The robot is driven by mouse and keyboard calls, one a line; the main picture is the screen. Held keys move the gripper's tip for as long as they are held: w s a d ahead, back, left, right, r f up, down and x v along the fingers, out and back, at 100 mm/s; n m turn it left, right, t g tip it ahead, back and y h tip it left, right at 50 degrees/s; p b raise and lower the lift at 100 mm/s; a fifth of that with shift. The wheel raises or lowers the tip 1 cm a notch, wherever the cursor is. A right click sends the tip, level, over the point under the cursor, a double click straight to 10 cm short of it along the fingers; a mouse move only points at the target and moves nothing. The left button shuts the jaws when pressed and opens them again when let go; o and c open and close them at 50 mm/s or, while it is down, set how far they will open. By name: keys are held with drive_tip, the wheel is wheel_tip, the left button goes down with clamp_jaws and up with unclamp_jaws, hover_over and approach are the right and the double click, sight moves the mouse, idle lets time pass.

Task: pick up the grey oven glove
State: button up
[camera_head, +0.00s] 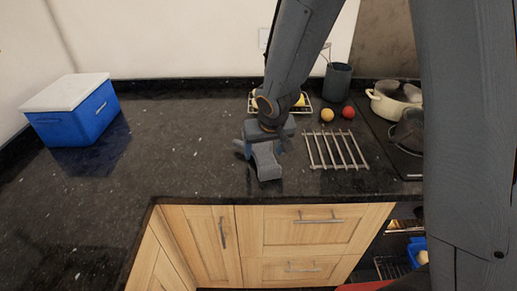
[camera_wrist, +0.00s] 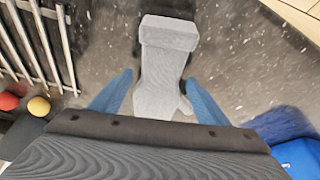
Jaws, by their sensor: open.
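The grey oven glove (camera_head: 266,164) lies on the dark granite counter near its front edge, below my gripper. In the wrist view the glove (camera_wrist: 162,75) is in the middle, its wide cuff at the top and its thumb at the lower right. My gripper (camera_wrist: 158,92) is open, with one blue finger on each side of the glove. In the head view my gripper (camera_head: 262,150) is over the glove's far part and hides some of it. I cannot tell whether the fingers touch it.
A metal rack (camera_head: 336,150) lies close to the right of the glove. Behind it are a yellow ball (camera_head: 327,115), a red ball (camera_head: 348,112) and a dark utensil pot (camera_head: 337,82). A cream pot (camera_head: 392,103) is at the right. A blue cooler (camera_head: 75,112) stands far left; the counter between is clear.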

drive_tip(key=c, duration=1.2)
drive_tip(key=shift+c, duration=0.2)
wheel_tip(320, 180, up, 10)
drive_tip(key=p, duration=0.2)
